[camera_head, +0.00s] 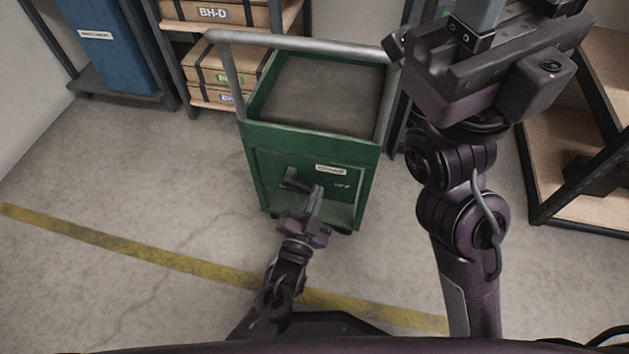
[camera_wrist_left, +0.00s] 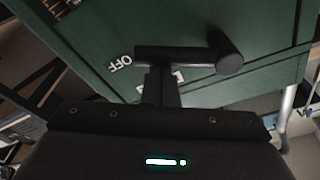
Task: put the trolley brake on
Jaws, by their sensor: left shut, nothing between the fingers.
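The green trolley (camera_head: 312,150) stands in front of me with its panel towards me. A dark brake lever (camera_head: 291,180) sits low on that panel. In the left wrist view the lever (camera_wrist_left: 190,56) is a black bar on a round hub, its free end near the white OFF marking (camera_wrist_left: 120,62). My left gripper (camera_head: 317,191) is shut and empty, close to the lever. In the left wrist view its fingertips (camera_wrist_left: 162,82) are right at the bar; I cannot tell if they touch. They partly hide a white label. My right gripper (camera_head: 478,22) is raised at upper right, its fingers cut off by the frame.
Shelves with cardboard boxes (camera_head: 212,70) stand behind the trolley, with a blue bin (camera_head: 105,45) at the left. A wooden-shelved rack (camera_head: 575,150) is at the right. A yellow line (camera_head: 150,256) crosses the floor, which is clear left of the trolley.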

